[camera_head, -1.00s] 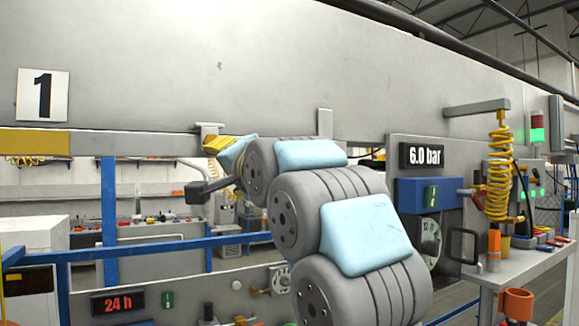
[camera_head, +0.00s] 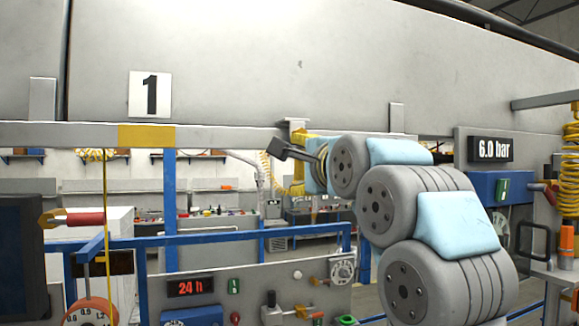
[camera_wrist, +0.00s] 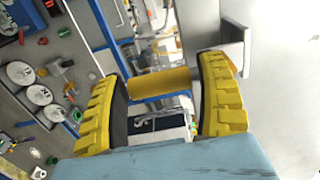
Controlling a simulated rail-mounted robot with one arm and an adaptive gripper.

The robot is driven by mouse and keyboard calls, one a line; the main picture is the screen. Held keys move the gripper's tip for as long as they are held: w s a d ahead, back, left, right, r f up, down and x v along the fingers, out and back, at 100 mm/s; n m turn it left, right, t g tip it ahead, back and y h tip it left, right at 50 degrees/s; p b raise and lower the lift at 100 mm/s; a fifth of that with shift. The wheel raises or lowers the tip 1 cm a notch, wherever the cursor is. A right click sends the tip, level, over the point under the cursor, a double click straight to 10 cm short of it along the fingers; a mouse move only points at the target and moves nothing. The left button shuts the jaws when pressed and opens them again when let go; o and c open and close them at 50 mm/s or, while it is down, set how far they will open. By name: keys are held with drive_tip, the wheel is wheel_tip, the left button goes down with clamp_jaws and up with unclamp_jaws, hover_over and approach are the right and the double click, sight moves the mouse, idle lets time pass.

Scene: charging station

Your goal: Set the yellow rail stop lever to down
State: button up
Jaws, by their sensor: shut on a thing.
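The yellow rail stop lever (camera_wrist: 163,82) shows in the wrist view as a short yellow bar held across between the two ribbed yellow fingers. My gripper (camera_wrist: 162,98) is shut on it. The grey bracket (camera_wrist: 233,45) of the stop is just beyond the right finger. In the head view, my gripper (camera_head: 299,165) is just under the grey bracket (camera_head: 294,125) on the rail. There its yellow fingers and the yellow lever blend together, so the lever's exact angle cannot be told.
The grey rail (camera_head: 225,136) with a yellow patch (camera_head: 146,136) runs below the "1" sign (camera_head: 150,94). A blue frame (camera_head: 240,238) and a panel with a 24 h display (camera_head: 190,287) are below. A 6.0 bar display (camera_head: 490,149) is at right.

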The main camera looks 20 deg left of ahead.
idle(0.4)
drive_tip(key=o, duration=1.2)
drive_tip(key=shift+o, duration=0.2)
drive_tip(key=shift+s, duration=0.1)
drive_tip(key=v, duration=1.2)
